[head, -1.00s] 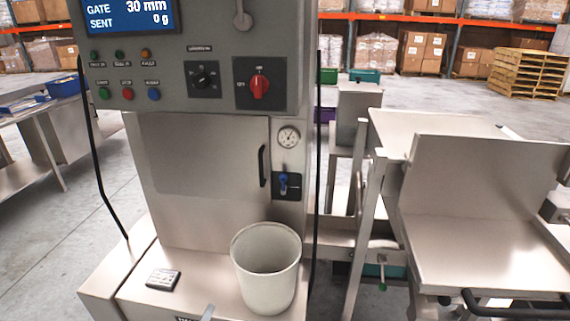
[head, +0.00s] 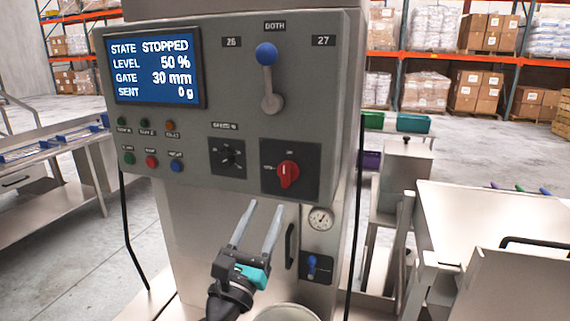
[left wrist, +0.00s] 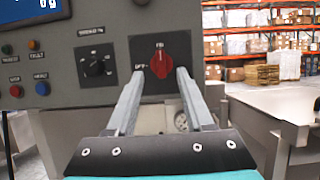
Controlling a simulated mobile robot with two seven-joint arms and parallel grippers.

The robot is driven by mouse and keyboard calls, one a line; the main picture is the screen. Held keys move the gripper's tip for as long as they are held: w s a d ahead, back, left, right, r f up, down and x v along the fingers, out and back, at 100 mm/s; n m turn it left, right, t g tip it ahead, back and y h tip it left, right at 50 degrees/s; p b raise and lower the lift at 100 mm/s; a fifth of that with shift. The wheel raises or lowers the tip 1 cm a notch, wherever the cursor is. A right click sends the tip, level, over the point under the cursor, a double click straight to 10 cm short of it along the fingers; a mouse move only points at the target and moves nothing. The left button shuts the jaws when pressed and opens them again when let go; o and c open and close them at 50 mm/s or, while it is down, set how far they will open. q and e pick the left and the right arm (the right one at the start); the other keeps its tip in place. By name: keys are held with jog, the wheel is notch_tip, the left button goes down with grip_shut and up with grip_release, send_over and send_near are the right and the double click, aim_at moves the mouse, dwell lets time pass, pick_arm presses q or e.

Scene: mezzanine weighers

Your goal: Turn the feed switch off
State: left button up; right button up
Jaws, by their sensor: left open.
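The feed switch is a red rotary knob (head: 288,174) on a dark square plate, low on the right of the grey control panel (head: 225,60). Its handle stands close to upright, with a label at its left. In the left wrist view the red knob (left wrist: 160,63) sits just beyond and between my fingertips. My left gripper (head: 262,207) is open and empty, its two fingers pointing up at the panel below the knob. In the left wrist view the gripper (left wrist: 160,80) appears close to the knob; I cannot tell whether it touches. My right gripper is not in view.
The screen (head: 153,68) reads STOPPED, level 50 %, gate 30 mm, sent 0 g. A black speed dial (head: 228,156), small buttons and a blue-tipped lever (head: 267,55) share the panel. Below are a gauge (head: 320,219) and a white bucket (head: 287,313). A steel table (head: 490,222) stands right.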

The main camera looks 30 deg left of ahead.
aim_at(284, 168)
pick_arm(q)
jog(key=p+x, duration=0.2)
jog(key=x, duration=0.8)
jog(key=shift+w+r+p, duration=0.1)
jog(key=shift+w+p, duration=0.2)
jog(key=shift+p, duration=0.05)
jog(key=shift+w+a+r, duration=0.2)
jog(key=shift+w, duration=0.5)
jog(key=shift+c, duration=0.4)
grip_shut()
